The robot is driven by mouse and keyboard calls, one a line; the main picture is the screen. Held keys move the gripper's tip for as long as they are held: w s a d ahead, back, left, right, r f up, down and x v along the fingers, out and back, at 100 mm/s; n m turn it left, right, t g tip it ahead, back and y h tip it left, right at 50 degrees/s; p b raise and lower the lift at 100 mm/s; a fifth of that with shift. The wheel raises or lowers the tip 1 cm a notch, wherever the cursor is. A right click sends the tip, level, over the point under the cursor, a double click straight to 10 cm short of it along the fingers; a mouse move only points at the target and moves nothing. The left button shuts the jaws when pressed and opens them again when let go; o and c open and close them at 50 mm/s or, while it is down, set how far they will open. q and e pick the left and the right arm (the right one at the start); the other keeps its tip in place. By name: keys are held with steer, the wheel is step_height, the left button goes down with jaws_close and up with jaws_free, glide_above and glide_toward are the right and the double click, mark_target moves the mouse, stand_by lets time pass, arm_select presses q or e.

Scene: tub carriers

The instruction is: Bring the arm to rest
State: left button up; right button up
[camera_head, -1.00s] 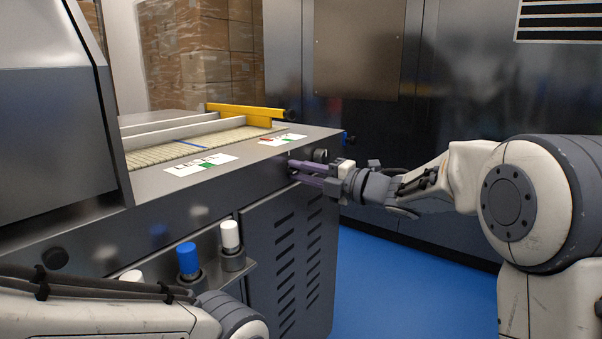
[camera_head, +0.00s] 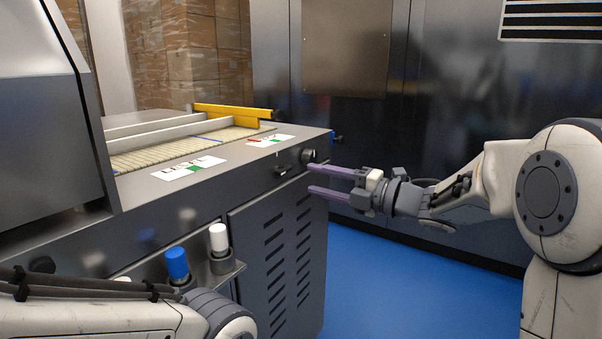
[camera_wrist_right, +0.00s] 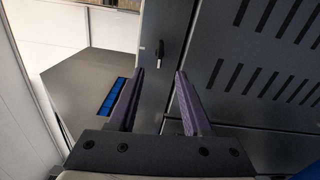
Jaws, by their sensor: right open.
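My right gripper (camera_head: 310,179) is open and empty, its two purple fingers spread one above the other. It is in front of the machine's front panel, right of a small dark switch (camera_head: 281,171) and below a round black knob (camera_head: 308,156), and appears apart from both. In the right wrist view the two fingers (camera_wrist_right: 160,73) show with nothing between them. A dark handle-shaped part (camera_wrist_right: 160,50) on the grey panel shows beyond the tips. My left arm crosses the lower left of the head view; its gripper is out of view.
The machine's top carries a ribbed conveyor (camera_head: 180,148) with a yellow bar (camera_head: 232,111). A small shelf on its front holds a blue-capped bottle (camera_head: 177,263) and a white-capped one (camera_head: 218,238). Blue floor (camera_head: 400,290) is clear below my right arm.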

steer(key=v, duration=0.2)
steer(key=shift+s+d, duration=0.1)
steer(key=shift+d, duration=0.15)
steer(key=shift+a, duration=0.1)
